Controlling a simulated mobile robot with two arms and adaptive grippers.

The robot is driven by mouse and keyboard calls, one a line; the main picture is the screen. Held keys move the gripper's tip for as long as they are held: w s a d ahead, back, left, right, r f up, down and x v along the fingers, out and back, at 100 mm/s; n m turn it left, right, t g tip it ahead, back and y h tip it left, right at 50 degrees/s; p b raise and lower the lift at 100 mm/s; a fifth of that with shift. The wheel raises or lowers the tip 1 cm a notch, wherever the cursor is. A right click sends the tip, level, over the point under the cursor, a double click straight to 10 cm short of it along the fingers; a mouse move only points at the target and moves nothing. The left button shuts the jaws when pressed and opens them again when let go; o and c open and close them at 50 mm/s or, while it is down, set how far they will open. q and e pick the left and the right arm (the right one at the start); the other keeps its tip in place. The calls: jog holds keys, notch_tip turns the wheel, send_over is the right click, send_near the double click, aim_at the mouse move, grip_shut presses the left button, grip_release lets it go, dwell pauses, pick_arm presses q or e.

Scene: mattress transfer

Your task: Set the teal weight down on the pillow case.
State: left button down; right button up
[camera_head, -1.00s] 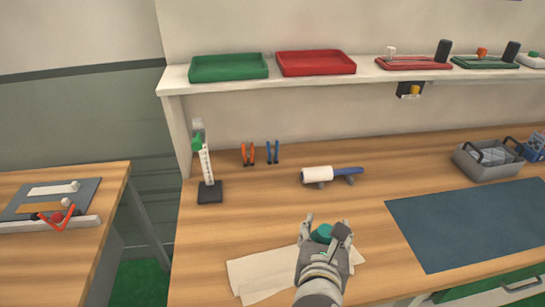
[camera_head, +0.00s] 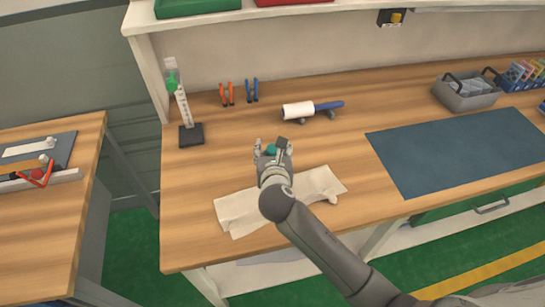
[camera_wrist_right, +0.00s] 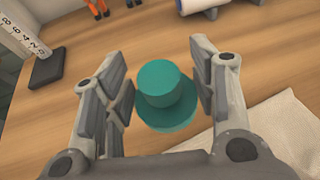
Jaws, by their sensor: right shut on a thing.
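My right gripper (camera_head: 272,147) is shut on the teal weight (camera_wrist_right: 163,90), a short round piece with a narrower top and wider base. The weight shows between the two fingers in the wrist view, and only a small teal part (camera_head: 270,150) shows in the head view. The pillow case (camera_head: 236,212) is a cream cloth lying flat with some creases on the wooden bench. My right wrist covers part of it. The weight appears near the far edge of the cloth; in the wrist view the cloth (camera_wrist_right: 270,130) lies at the lower right. My left gripper is not in view.
A lint roller (camera_head: 298,110) lies behind the gripper.

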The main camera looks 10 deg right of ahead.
jog(key=shift+w+d+f, duration=0.15)
jog(key=shift+w+f, duration=0.8)
jog(key=shift+f, duration=1.55)
jog(key=shift+f, duration=0.1)
jog(key=o, duration=1.1)
jog(key=shift+s+f, duration=0.1)
jog(key=shift+f, duration=0.05)
jog(key=o, duration=0.4)
